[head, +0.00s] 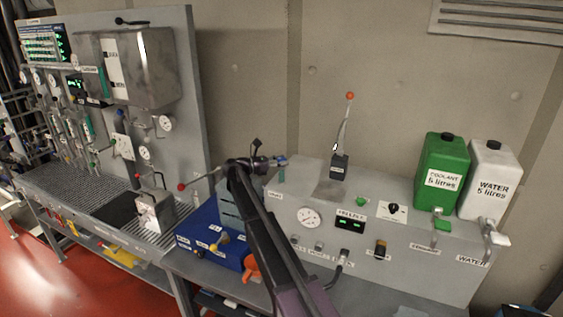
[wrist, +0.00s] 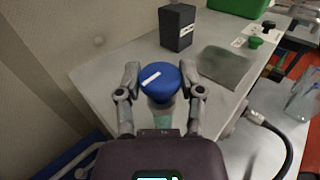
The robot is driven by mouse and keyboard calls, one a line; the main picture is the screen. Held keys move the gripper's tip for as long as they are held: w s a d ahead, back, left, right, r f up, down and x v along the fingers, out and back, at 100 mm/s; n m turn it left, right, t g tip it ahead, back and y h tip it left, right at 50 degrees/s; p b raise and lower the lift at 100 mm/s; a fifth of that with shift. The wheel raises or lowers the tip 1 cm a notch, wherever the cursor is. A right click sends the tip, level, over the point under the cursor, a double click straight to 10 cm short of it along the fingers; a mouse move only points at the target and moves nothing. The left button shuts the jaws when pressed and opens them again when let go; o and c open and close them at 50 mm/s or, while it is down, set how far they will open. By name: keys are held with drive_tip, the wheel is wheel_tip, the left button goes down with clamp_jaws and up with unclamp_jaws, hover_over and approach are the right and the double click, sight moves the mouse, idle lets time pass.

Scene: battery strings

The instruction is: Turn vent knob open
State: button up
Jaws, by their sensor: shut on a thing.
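A round blue knob (wrist: 161,80) with a white stripe on top sits between my fingertips in the wrist view. The stripe runs slantwise, up to the right. Below the knob a greenish, glassy stem (wrist: 163,118) shows. My gripper (wrist: 164,84) is shut on the knob, one finger on each side. I cannot read a label for the knob.
On the grey unit (head: 270,213) stand a dark box with an orange-tipped lever (head: 340,167), a green coolant can (head: 441,172) and a white water can (head: 497,180). A blue box (head: 205,222) lies left of my arm. The wall is close behind.

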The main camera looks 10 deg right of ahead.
drive_tip(key=shift+d, duration=0.1)
drive_tip(key=o, duration=1.2)
drive_tip(key=shift+s+d, duration=0.1)
drive_tip(key=shift+c, duration=0.2)
drive_tip(key=shift+a, duration=0.7)
drive_tip(key=s+a, duration=0.2)
drive_tip(key=a, duration=0.8)
drive_tip(key=shift+a, duration=0.35)
drive_tip(key=shift+d, duration=0.15)
